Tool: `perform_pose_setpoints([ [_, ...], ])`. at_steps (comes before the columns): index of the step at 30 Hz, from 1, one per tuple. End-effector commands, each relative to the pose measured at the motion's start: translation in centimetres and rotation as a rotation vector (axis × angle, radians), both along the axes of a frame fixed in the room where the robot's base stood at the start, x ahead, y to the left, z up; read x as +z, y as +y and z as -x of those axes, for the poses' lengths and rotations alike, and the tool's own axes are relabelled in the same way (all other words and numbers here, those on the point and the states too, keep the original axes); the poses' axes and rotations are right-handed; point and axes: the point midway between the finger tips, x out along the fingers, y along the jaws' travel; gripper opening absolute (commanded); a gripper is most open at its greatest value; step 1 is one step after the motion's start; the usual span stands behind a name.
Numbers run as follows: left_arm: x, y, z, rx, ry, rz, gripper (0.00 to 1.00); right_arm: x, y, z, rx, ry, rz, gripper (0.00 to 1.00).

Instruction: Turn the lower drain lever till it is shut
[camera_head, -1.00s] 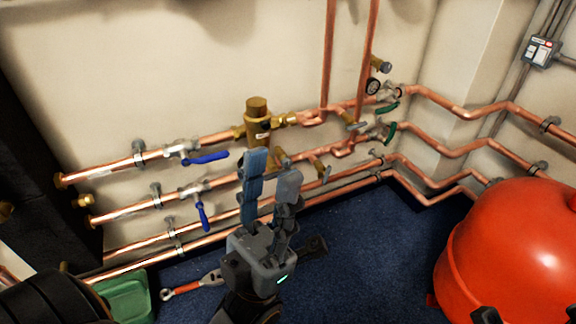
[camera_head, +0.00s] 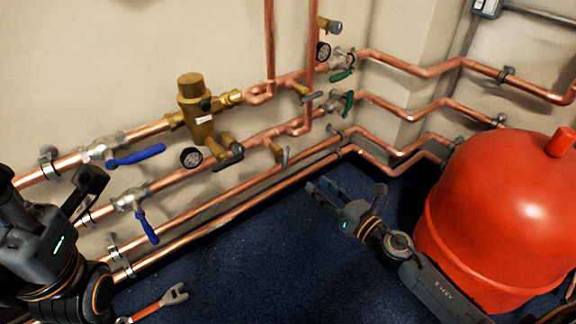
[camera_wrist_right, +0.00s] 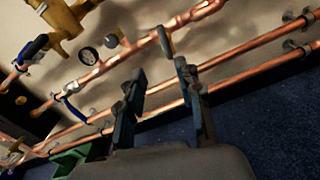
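Grey levers sit on brass drain stubs along the copper pipes. The one I take as the lower drain lever (camera_head: 285,156) stands near upright in the head view, right of another grey lever (camera_head: 231,158). A grey lever also shows in the right wrist view (camera_wrist_right: 165,42), just beyond the fingertips. My right gripper (camera_head: 318,190) is open and empty, low and right of the lever, apart from it. Its two spread fingers show in the wrist view (camera_wrist_right: 160,72). My left gripper (camera_head: 50,195) is at the left edge, with fingers apart and nothing seen between them.
Two blue levers (camera_head: 136,155) (camera_head: 147,226) lie left of the drains, and green handles (camera_head: 348,103) at right. A gauge (camera_head: 190,157) and brass valve (camera_head: 198,110) stick out. A red tank (camera_head: 510,220) fills the right. A wrench (camera_head: 160,303) lies on open blue floor.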

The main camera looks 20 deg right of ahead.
Motion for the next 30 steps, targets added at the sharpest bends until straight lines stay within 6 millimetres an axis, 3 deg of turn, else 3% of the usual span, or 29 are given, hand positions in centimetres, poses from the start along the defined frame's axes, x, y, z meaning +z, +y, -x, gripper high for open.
perform_pose_setpoints([
  [5,0.2,0.0,0.0,0.000,-0.002,0.000,0.35,-0.1,-0.2,-1.7,-0.018,-0.014,0.052,0.35],
  [21,-0.2,-0.1,0.0,0.000,-0.002,-0.002,0.35,-0.2,3.3,-11.2,-0.017,-0.013,0.044,0.35],
  [30,0.5,-0.1,0.3,0.001,-0.027,-0.002,0.35,-0.2,4.1,-13.1,-0.015,-0.010,0.044,0.35],
])
